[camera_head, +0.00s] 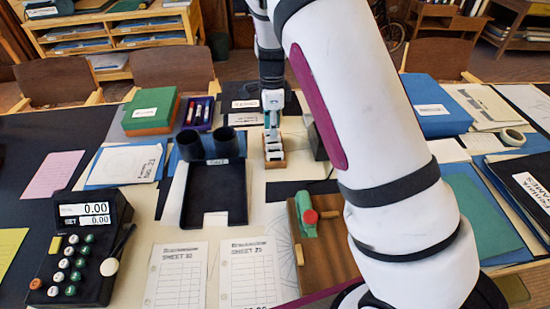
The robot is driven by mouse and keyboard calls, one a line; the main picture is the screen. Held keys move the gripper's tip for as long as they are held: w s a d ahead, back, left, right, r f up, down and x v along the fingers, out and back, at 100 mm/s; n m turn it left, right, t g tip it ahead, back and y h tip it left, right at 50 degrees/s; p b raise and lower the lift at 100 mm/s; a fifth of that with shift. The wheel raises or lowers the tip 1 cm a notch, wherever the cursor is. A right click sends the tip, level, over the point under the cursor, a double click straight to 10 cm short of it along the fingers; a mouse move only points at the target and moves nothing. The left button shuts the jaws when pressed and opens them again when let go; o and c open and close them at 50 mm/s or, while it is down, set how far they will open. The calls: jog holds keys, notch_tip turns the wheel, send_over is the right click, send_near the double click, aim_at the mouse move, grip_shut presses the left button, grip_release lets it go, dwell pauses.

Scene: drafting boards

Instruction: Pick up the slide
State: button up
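My gripper (272,128) points down over a small wooden box (274,164) near the middle of the table. Small white-edged pieces (273,150) stand in a row in this box; they look like slides, but they are too small to tell one from another. The fingertips are at the back part of the box, at or just above the pieces. I cannot tell whether the fingers are apart or touch a slide.
A black tray (213,210) and two dark cups (205,145) stand left of the box. A dark block (316,141) stands close on its right. A wooden board with a green tool (306,216) lies in front.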

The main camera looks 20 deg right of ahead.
aim_at(273, 154)
notch_tip(273, 154, down, 11)
jog(key=shift+f+p, duration=0.2)
jog(key=shift+p, duration=0.1)
jog(key=shift+c, duration=0.4)
grip_shut()
